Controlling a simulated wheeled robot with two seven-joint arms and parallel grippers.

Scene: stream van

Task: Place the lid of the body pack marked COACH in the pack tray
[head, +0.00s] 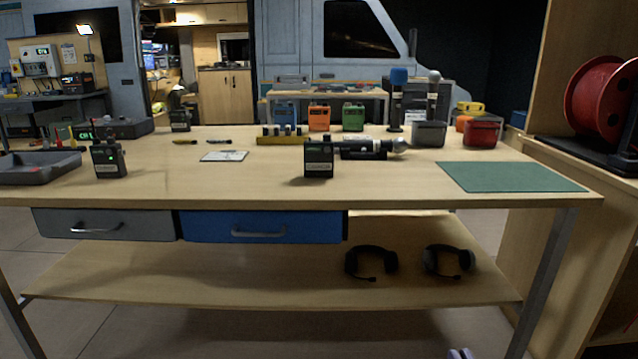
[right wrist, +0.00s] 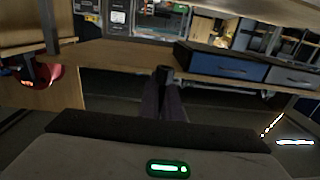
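A black body pack (head: 108,160) with a green light and a pale label stands upright at the left of the table. A second dark pack (head: 319,160) with a pale label stands near the middle front edge. A third (head: 180,120) stands at the back left. Their labels are too small to read, and no separate lid can be made out. A grey tray (head: 40,175) sits at the far left, cut by the picture edge. My right gripper (head: 460,353) shows only its tips, low in front of the table; its fingers look closed together and empty in the right wrist view (right wrist: 166,75).
A green mat (head: 510,177) lies at the right. A black microphone (head: 365,146), a yellow rack (head: 280,137), a grey bin (head: 429,134) and a red bin (head: 481,134) stand behind. Grey (head: 105,225) and blue (head: 262,227) drawers hang below. Two headsets lie on the lower shelf.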

